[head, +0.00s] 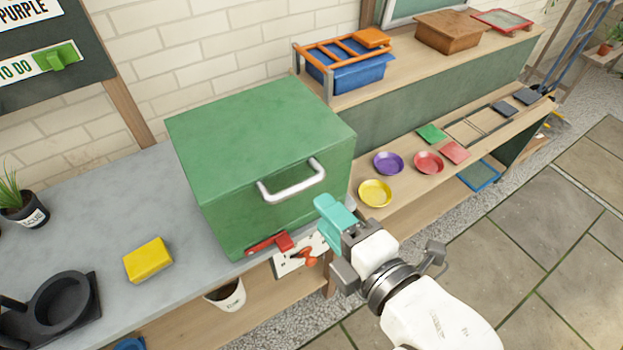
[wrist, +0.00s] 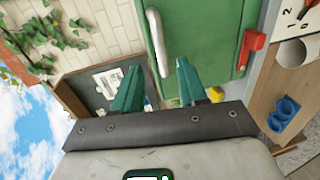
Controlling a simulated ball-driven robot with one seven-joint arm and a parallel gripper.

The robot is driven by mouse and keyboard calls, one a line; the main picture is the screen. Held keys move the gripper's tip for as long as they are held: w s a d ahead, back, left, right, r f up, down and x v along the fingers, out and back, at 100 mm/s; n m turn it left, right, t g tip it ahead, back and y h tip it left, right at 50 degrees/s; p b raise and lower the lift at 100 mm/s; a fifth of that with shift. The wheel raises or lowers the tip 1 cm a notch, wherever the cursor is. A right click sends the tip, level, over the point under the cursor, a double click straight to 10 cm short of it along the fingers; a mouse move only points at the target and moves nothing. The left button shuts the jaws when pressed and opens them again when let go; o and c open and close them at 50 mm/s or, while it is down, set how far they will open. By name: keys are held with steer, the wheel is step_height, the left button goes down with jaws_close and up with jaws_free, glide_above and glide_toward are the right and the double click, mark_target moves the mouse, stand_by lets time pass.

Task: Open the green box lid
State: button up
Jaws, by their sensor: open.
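The green box (head: 262,130) stands on the grey bench top, and its lid looks shut with no gap showing. A silver bar handle (head: 292,190) is on its front, near the top edge; it also shows in the wrist view (wrist: 157,42). A red latch-like part (head: 268,243) is low on the front; in the wrist view it is right of the green face (wrist: 252,45). My gripper (head: 336,212) has teal fingers and is just right of and in front of the handle, apart from it. In the wrist view my gripper (wrist: 160,82) is open, with nothing held between the fingers.
A yellow sponge-like block (head: 148,260) and a black round holder (head: 62,300) are on the bench left of the box. Yellow (head: 375,193), purple (head: 388,163) and red (head: 429,162) saucers lie on the wooden shelf at right. The paved floor at right is clear.

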mark_target(302, 190)
steer(key=p+x, duration=0.1)
steer(key=x, duration=0.8)
steer(key=shift+w+a+f, duration=0.15)
steer(key=shift+c, duration=0.4)
jaws_close()
